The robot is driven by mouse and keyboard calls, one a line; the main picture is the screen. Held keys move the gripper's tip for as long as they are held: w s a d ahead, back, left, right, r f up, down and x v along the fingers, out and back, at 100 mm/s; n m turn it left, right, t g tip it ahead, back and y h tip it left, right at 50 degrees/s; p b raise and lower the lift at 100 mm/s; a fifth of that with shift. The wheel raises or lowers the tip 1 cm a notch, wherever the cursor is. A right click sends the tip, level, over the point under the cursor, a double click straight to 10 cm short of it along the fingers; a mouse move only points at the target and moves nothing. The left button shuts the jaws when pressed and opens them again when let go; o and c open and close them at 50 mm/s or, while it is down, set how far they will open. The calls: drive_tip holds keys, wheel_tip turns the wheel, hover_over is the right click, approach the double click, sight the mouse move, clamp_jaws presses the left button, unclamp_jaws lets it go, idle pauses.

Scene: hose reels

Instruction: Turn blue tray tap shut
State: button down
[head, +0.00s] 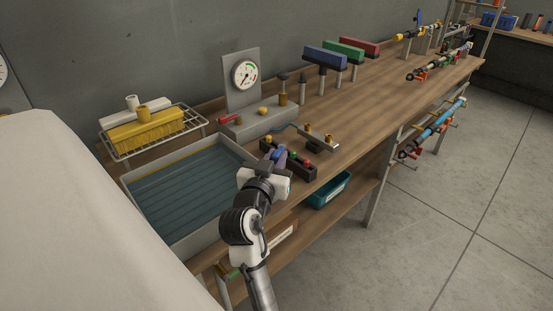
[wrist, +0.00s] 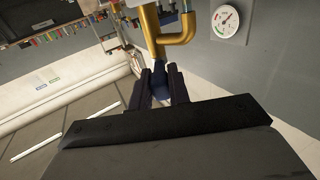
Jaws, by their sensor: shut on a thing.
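A brass tap (wrist: 152,28) with a bent spout shows in the wrist view. A dark blue handle (wrist: 160,88) sits below it between the fingers of my gripper (wrist: 161,82), which is shut on it. In the head view my gripper (head: 276,157) reaches over the bench beside the right end of a pale-walled tray (head: 131,188) with a blue inside.
A dial gauge (head: 245,75) stands on a grey panel behind. A metal piece with brass fittings (head: 318,138) lies right of the gripper. A teal bin (head: 330,190) is on the lower shelf.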

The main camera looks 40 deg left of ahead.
drive_tip(key=c, duration=1.3)
unclamp_jaws()
drive_tip(key=v, duration=1.3)
drive_tip(key=shift+s+d+b, duration=0.2)
drive_tip(key=shift+s+b, duration=0.15)
drive_tip(key=shift+c, duration=0.5)
